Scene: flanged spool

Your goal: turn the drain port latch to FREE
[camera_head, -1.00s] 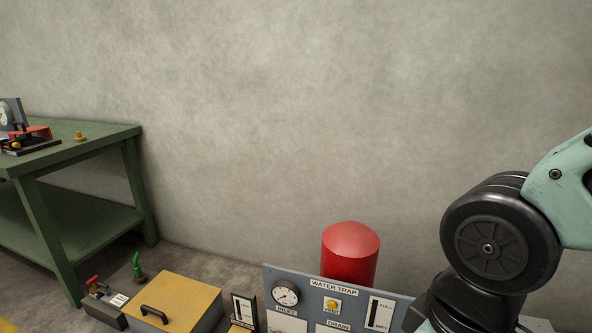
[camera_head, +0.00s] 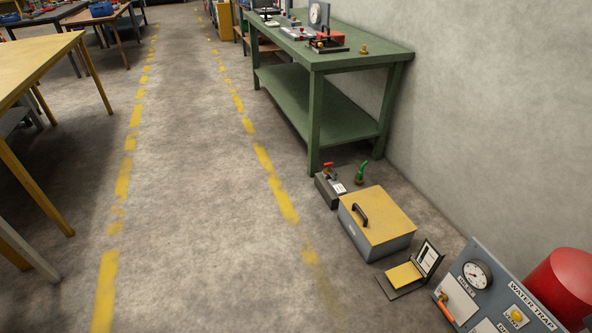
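The water trap panel (camera_head: 478,291) stands on the floor at the bottom right, cut off by the frame edge. It carries a round gauge (camera_head: 477,275), a yellow reset-type button (camera_head: 516,316) and an orange handle (camera_head: 444,304) at its left edge. The DRAIN label seen earlier is outside the picture, and I cannot make out the drain port latch. My gripper and arm are not in view.
A red cylinder (camera_head: 562,286) stands behind the panel. A small stand with a yellow pad (camera_head: 404,276), a yellow-lidded box (camera_head: 378,222) and a valve block (camera_head: 331,190) line the floor by a green workbench (camera_head: 345,60). The yellow-marked aisle is clear.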

